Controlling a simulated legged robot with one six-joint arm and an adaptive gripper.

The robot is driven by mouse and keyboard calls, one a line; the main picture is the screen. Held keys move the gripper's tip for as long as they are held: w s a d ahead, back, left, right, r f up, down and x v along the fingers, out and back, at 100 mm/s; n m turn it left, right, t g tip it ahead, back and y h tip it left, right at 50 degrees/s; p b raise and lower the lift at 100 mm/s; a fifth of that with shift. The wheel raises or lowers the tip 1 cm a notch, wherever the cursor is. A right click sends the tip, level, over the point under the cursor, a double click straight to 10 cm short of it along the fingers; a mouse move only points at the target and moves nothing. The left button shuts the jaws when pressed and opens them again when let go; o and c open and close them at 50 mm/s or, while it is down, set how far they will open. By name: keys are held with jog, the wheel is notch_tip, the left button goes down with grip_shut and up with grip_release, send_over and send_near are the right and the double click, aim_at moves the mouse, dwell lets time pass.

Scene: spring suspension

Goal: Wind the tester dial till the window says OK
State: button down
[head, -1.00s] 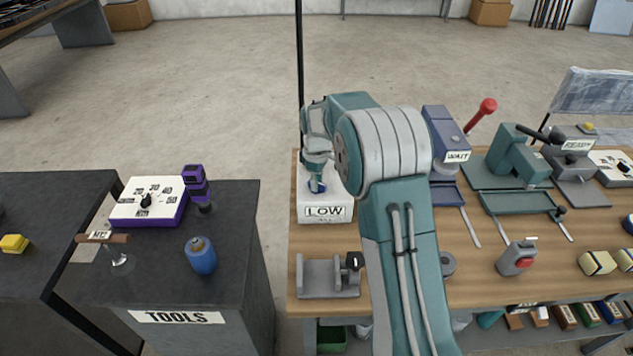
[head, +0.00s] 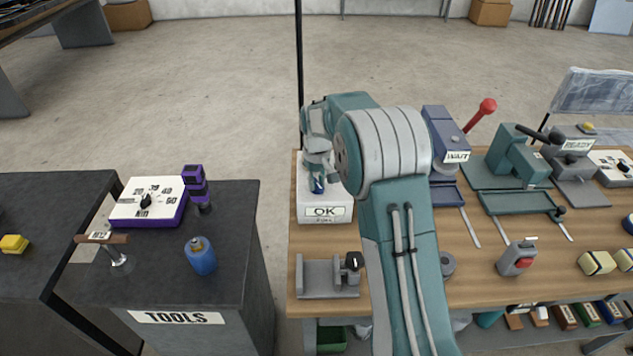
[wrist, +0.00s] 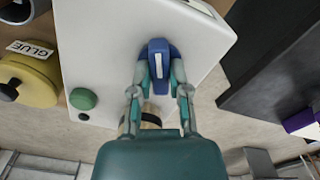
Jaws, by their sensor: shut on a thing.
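The tester (head: 310,209) is a white box at the left end of the wooden bench. Its front window (head: 324,212) reads OK. The blue dial (wrist: 159,58) with a white pointer line is on the tester's top face in the wrist view. My gripper (wrist: 160,72) is shut on the dial, one finger on each side of it. In the head view my gripper (head: 318,183) points down at the tester's top, and my arm partly hides the tester's right side. A green button (wrist: 83,99) sits on the same white face.
A grey fixture (head: 325,277) stands in front of the tester. A blue press labelled WAIT (head: 457,157) is right of my arm. The dark TOOLS cabinet (head: 180,317) is to the left, across a gap. A yellow GLUE pot (wrist: 30,80) shows beside the tester.

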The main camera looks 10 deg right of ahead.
jog(key=shift+f, duration=0.1)
dwell(0.3)
jog(key=c, duration=0.6)
grip_release()
notch_tip(320, 180, up, 12)
